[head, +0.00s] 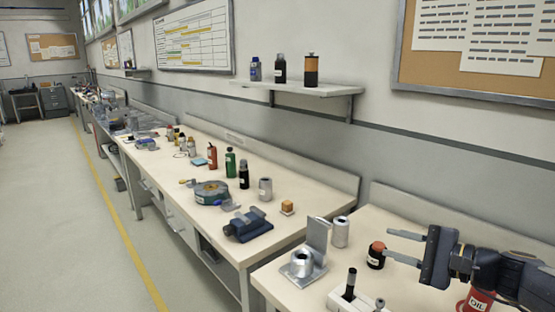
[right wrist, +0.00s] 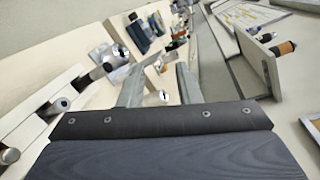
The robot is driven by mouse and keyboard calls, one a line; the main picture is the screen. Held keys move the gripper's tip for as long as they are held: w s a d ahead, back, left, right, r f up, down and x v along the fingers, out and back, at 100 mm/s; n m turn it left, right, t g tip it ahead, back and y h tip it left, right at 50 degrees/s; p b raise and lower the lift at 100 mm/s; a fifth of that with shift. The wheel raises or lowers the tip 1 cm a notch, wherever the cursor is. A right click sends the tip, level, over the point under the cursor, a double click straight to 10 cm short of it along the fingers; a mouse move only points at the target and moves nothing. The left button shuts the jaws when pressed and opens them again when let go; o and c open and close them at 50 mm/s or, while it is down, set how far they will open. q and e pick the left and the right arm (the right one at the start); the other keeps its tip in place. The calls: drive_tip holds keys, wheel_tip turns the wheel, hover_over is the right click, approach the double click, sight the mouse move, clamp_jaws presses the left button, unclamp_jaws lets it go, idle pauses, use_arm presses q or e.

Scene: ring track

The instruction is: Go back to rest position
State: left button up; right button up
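My right gripper (head: 387,243) is at the right of the head view, above the near bench. Its two fingers point left and are apart. In the right wrist view the gripper (right wrist: 157,72) also shows spread fingers, with nothing clamped between them. A dark bottle with an orange-red cap (head: 376,256) stands on the bench by the lower fingertip; I cannot tell whether they touch. My left gripper is in neither view.
The near bench (head: 275,283) holds a metal bracket part (head: 302,264), a grey cylinder (head: 340,232) and a red oil can (head: 475,300) below my right arm. A wall shelf (head: 300,89) holds three bottles. The aisle floor (head: 60,220) at left is clear.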

drive_tip(key=s+a+f+n+g+h, duration=0.1)
drive_tip(key=s+a+f+n+g, duration=0.2)
drive_tip(key=s, duration=0.5)
drive_tip(key=s+a+f+n+g+h, duration=0.2)
drive_tip(key=s+a+n, duration=0.2)
drive_tip(key=s, duration=0.4)
drive_tip(key=s+d+f+n+h, duration=0.2)
drive_tip(key=s+f+n+h, duration=0.3)
drive_tip(key=s+f, duration=0.45)
wheel_tip(320, 180, down, 10)
drive_tip(key=s+r+b, duration=0.1)
drive_tip(key=s+b, duration=0.1)
drive_tip(key=b, duration=0.8)
wheel_tip(320, 180, up, 19)
drive_tip(key=p, duration=1.9)
drive_tip(key=shift+w+d+p, duration=0.15)
drive_tip(key=shift+d+p, duration=0.15)
drive_tip(key=shift+d, duration=0.05)
